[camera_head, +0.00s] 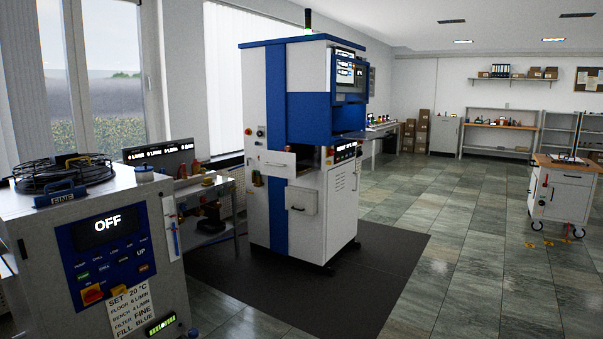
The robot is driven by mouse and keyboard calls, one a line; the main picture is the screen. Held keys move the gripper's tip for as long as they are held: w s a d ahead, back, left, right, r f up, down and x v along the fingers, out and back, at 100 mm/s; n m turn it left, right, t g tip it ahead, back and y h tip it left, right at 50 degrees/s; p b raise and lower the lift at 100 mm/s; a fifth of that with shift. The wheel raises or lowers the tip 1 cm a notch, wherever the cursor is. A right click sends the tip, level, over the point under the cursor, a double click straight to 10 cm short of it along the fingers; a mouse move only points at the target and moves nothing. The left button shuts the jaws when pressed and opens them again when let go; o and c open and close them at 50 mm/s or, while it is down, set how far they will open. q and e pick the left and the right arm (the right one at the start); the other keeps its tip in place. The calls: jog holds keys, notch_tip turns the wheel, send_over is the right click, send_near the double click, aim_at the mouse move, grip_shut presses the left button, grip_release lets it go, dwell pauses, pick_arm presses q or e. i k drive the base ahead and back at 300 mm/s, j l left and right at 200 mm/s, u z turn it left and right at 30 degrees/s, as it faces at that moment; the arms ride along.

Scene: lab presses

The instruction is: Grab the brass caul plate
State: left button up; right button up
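I cannot make out a brass caul plate anywhere in the head view. The blue and white lab press (285,145) stands in the middle on a dark mat, with an opening in its front below the blue hood. Small items too small to identify lie on the wheeled cart (567,190) at the right and on the low bench (215,188) left of the press. Neither of my grippers shows.
The dark mat (385,265) and tiled floor (455,285) between press and cart are clear. Shelving (500,140) stands at the back.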

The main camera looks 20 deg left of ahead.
aim_at(302, 170)
jog(key=i+u, duration=0.15)
jog(key=i, duration=3.4)
jog(key=i+u, duration=0.1)
jog(key=i, duration=0.4)
jog(key=i+l, duration=0.15)
jog(key=i, duration=0.35)
jog(key=i+l+u, duration=0.15)
jog(key=i, duration=0.35)
jog(key=i+l+u, duration=0.1)
jog(key=i+u, duration=0.15)
jog(key=i, duration=0.15)
jog(key=i+l+u, duration=0.25)
jog(key=i, duration=0.15)
